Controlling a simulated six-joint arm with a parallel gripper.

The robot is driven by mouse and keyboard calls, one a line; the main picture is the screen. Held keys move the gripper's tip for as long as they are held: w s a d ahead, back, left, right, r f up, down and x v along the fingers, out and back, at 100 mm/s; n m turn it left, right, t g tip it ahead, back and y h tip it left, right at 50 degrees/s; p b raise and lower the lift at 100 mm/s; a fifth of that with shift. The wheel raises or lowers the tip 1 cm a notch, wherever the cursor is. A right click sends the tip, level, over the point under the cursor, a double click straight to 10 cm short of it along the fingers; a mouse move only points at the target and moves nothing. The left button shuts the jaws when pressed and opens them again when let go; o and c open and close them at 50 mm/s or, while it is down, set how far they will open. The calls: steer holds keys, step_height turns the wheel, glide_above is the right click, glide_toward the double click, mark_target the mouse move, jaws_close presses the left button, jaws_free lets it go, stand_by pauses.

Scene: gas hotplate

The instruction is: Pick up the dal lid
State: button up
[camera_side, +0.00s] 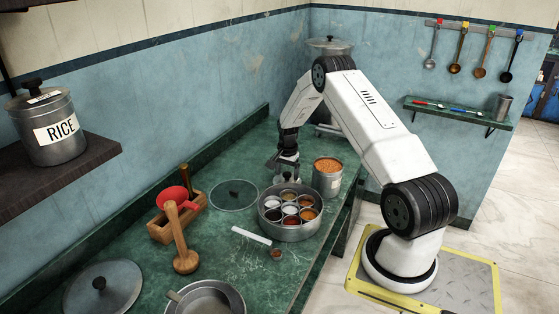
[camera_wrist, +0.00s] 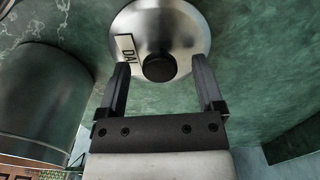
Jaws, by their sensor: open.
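My gripper (camera_wrist: 161,62) is open, with one finger on each side of the knob and visible gaps between. The fingers overlap the lid's near part in the picture; I cannot tell their height above it. In the side view my gripper (camera_side: 286,163) is low over the counter, and the lid is mostly hidden there. An open steel canister (camera_side: 328,182) holds orange dal.
A round spice box (camera_side: 290,232) with several small cups stands close in front of my gripper. A wooden box (camera_side: 163,232) and a pestle (camera_side: 181,240) stand further left. A large steel vessel (camera_wrist: 40,100) is left in the wrist view.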

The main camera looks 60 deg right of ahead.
mark_target(287, 174)
jaws_close()
steer(key=shift+r, duration=0.1)
step_height(287, 174, up, 10)
stand_by(0.9)
stand_by(0.5)
steer(key=s+d+r, duration=0.1)
steer(key=s+r, duration=0.2)
steer(key=s, duration=0.4)
steer(key=s+r, duration=0.4)
steer(key=s, duration=0.3)
steer(key=shift+d+r+m, duration=0.15)
steer(key=shift+d+m, duration=0.15)
steer(key=shift+d, duration=0.05)
